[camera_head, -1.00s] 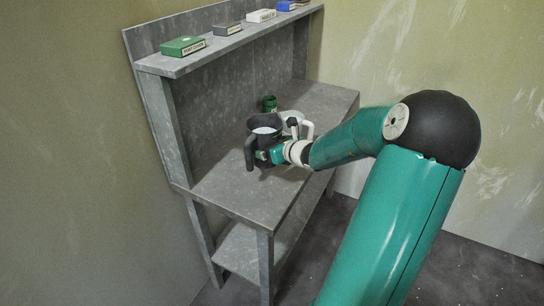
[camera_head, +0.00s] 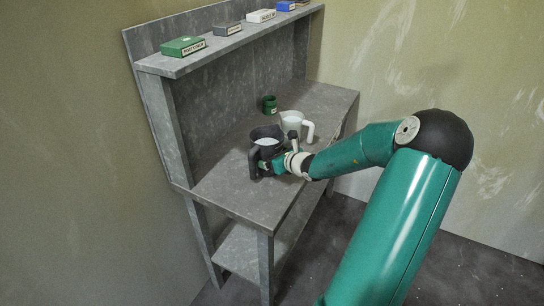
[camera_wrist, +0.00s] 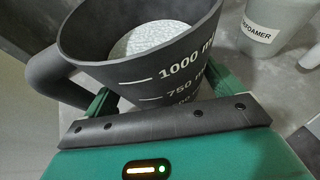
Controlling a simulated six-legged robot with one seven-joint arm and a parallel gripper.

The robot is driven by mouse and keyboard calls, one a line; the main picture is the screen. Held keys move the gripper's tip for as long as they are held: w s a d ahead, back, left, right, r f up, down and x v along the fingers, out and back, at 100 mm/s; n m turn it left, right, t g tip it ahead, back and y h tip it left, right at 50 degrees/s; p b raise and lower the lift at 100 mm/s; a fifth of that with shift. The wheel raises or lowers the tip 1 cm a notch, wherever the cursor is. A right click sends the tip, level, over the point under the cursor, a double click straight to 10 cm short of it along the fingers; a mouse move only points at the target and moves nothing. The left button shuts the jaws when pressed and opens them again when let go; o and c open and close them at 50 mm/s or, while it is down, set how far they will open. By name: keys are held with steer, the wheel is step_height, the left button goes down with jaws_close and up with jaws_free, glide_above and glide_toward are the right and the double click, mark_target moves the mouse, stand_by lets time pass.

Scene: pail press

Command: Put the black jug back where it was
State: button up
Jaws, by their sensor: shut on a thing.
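The black jug (camera_head: 266,143) is in my gripper over the front part of the grey bench top. In the wrist view the jug (camera_wrist: 150,75) shows white marks, one reading 1000 ml, and a pale, grainy white content inside. Its handle points left. My gripper (camera_head: 268,164) is shut on the jug's body, with a green finger on each side of it in the wrist view (camera_wrist: 150,105). The jug looks upright or nearly so. I cannot tell whether its base touches the bench.
A white jug (camera_head: 291,121) with a handle stands just behind the black jug; its label in the wrist view (camera_wrist: 262,30) ends in "FOAMER". A green container (camera_head: 269,104) stands farther back. Several small boxes lie on the upper shelf (camera_head: 165,63). The bench's near left (camera_head: 225,185) is clear.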

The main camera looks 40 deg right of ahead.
steer(key=o, duration=1.5)
steer(key=shift+f, duration=0.1)
